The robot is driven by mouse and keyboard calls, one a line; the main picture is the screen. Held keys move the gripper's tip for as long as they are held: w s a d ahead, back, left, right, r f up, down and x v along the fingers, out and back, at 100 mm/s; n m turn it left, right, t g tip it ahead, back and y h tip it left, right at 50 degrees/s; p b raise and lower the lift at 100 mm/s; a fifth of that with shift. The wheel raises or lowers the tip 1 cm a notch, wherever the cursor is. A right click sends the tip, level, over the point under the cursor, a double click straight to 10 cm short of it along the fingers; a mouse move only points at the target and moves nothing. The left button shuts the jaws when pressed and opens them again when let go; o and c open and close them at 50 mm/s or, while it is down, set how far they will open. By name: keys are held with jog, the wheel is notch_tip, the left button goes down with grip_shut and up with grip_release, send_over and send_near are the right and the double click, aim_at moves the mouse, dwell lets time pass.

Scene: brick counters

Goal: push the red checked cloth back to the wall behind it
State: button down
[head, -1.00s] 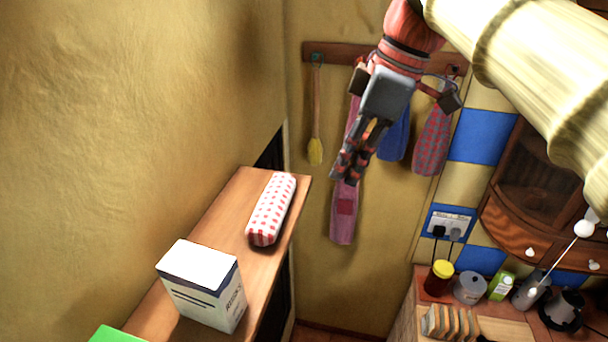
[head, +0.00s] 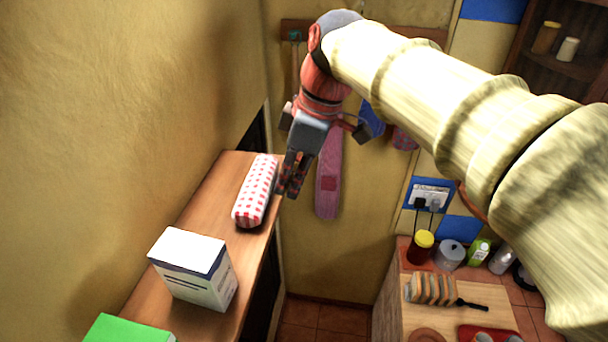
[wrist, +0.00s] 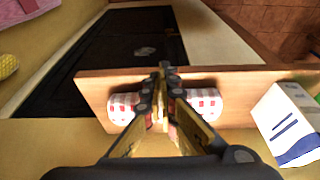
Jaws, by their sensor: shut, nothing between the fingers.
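The red checked cloth (head: 256,190) is a rolled white-and-red bundle lying lengthwise on the wooden shelf (head: 213,187), near its far end. A strip of bare wood shows between it and the wall on the left. My gripper (head: 287,192) is shut and empty, pointing down at the cloth's right side, by the shelf's open edge. In the wrist view my shut fingers (wrist: 162,88) cover the middle of the cloth, whose two ends (wrist: 205,103) show on either side. I cannot tell whether the fingertips touch it.
A white box (head: 194,268) stands on the shelf nearer me, with a green object (head: 128,329) in front of it. Hanging cloths (head: 328,180) are on the wall behind my gripper. A counter with jars and sliced bread (head: 432,289) is at the lower right.

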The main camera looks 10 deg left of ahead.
jog(key=shift+a, duration=0.2)
jog(key=a, duration=0.3)
jog(key=a+p, duration=0.1)
jog(key=a, duration=0.6)
jog(key=shift+w+p, duration=0.3)
jog(key=shift+w, duration=0.1)
jog(key=shift+d, duration=0.15)
